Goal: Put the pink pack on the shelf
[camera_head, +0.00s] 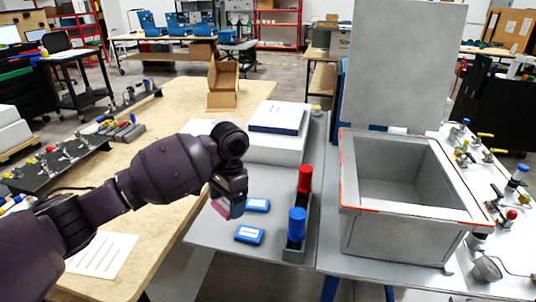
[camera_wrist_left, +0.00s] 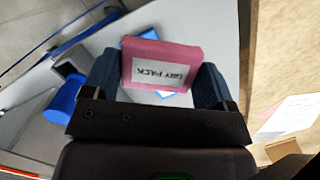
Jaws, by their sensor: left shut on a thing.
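The pink pack (camera_wrist_left: 161,63), labelled "DRY PACK", is between the fingers of my left gripper (camera_wrist_left: 158,82) in the left wrist view. In the head view, my left gripper (camera_head: 226,207) is shut on the pink pack (camera_head: 221,208) above the left part of the grey table. Only a small part of the pack shows there, below the gripper. My right gripper is not in view. I cannot tell which surface is the shelf.
Two blue packs (camera_head: 249,235) (camera_head: 257,205) lie on the grey table (camera_head: 213,240). A holder has a blue cylinder (camera_head: 297,222) and a red-topped one (camera_head: 305,179). A large grey open box (camera_head: 385,235) stands right. White boxes (camera_head: 278,147) stand behind.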

